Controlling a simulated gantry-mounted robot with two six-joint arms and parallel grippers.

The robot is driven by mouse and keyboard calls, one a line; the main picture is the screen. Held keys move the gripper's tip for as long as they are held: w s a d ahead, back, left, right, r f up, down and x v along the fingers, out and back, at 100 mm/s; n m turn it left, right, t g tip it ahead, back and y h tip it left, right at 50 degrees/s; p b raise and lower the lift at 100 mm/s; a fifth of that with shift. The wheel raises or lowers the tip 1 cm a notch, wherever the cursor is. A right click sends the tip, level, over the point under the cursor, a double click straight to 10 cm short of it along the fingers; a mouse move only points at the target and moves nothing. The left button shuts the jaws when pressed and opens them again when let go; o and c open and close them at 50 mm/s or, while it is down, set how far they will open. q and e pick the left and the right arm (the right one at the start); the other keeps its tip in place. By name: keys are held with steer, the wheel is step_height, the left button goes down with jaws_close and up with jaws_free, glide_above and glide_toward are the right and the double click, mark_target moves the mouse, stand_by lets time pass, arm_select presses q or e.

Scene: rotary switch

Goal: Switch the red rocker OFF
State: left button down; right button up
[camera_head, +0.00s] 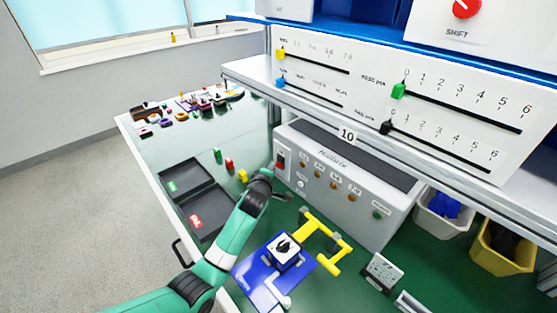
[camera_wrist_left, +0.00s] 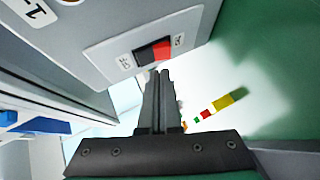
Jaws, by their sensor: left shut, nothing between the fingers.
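The red rocker (camera_head: 281,158) is on the left end of the grey panel box's front in the head view. In the left wrist view, the rocker (camera_wrist_left: 153,52) has a dark half toward the OFF label and a red half toward the ON label. My left gripper (camera_wrist_left: 162,76) is shut and empty, its fingertips close to the rocker's lower edge in that view. I cannot tell whether they touch it. In the head view, the left gripper (camera_head: 268,176) is just below and left of the rocker. My right gripper is not in view.
The grey box (camera_head: 345,205) carries several lamps. A shelf with a slider panel (camera_head: 450,115) overhangs it. A blue plate (camera_head: 262,282) with a rotary switch (camera_head: 284,250) and a yellow handle (camera_head: 328,262) lie in front. Dark trays (camera_head: 202,210) and small blocks are at left.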

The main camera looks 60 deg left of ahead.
arm_select(q)
steer(key=s+p, duration=0.2)
steer(key=s, duration=0.1)
steer(key=s+p, duration=0.1)
steer(key=s, duration=0.1)
steer(key=shift+d+f, duration=0.35)
steer(key=shift+d, duration=0.05)
steer(key=shift+w+d, duration=0.1)
steer(key=shift+w, duration=0.05)
